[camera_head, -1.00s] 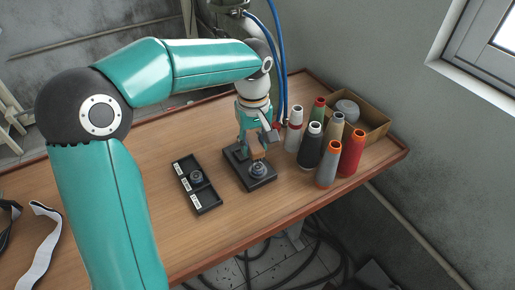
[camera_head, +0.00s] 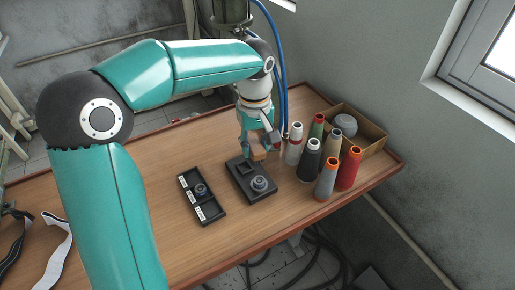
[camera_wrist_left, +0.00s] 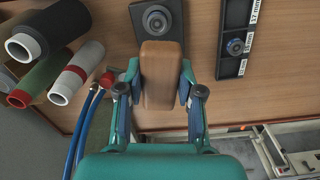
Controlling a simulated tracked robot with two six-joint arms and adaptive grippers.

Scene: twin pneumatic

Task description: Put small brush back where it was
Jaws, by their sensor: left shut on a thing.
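The small brush (camera_head: 258,153) shows as a brown wooden block; its bristles are hidden. My left gripper (camera_wrist_left: 160,95) is shut on it, with one finger on each side of the block in the left wrist view (camera_wrist_left: 161,75). In the head view the gripper and brush are at the back edge of a dark base (camera_head: 238,182); I cannot tell how high above the table they are. A round metal part (camera_head: 260,183) sits on the front of the base, and a square recess shows behind it. My right gripper is not in view.
A black labelled tray (camera_head: 210,217) with a round part (camera_head: 201,190) lies left of the base. Several thread cones, including a red one (camera_head: 349,170), and a cardboard box (camera_head: 372,138) stand to the right. Blue hoses (camera_head: 281,70) hang behind. Straps lie at far left.

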